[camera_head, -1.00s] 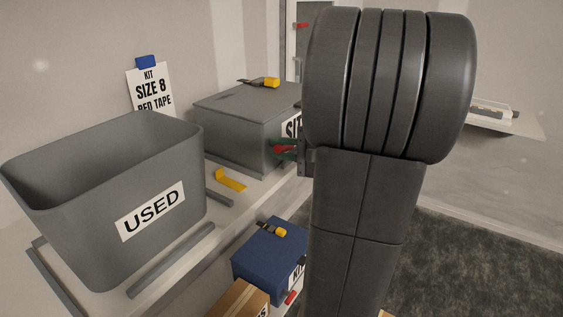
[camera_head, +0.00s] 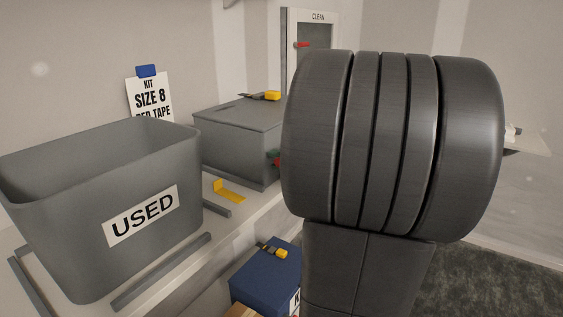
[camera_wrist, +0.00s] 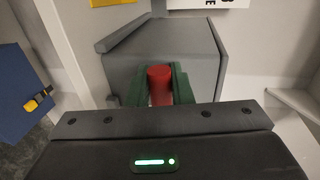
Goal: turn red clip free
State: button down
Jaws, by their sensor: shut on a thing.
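A red clip (camera_wrist: 160,84) stands upright between the green fingers of my gripper (camera_wrist: 158,88) in the wrist view. The fingers are shut on it from both sides. Behind it is a grey box (camera_wrist: 190,45); I cannot tell whether the clip is still fastened to it. In the head view the grey box (camera_head: 236,135) stands on the bench. A bit of the red clip (camera_head: 277,161) and a green finger show at the box's right end. My arm hides the rest of the gripper and the box's front label.
A grey bin marked USED (camera_head: 95,215) stands at the left on the bench. A yellow bracket (camera_head: 229,191) lies between bin and box. A blue box (camera_head: 266,275) sits lower down. A CLEAN cabinet (camera_head: 318,40) with a red handle is behind my arm.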

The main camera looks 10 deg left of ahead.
jog(key=c, duration=1.3)
grip_release()
jog(key=shift+c, duration=0.2)
jog(key=v, duration=1.3)
jog(key=shift+s+d+p, duration=0.15)
jog(key=shift+d+p, duration=0.2)
jog(key=shift+p, duration=0.1)
jog(key=b+x, duration=0.1)
jog(key=x, duration=1.2)
jog(key=shift+a, duration=0.4)
jog(key=shift+d, duration=0.15)
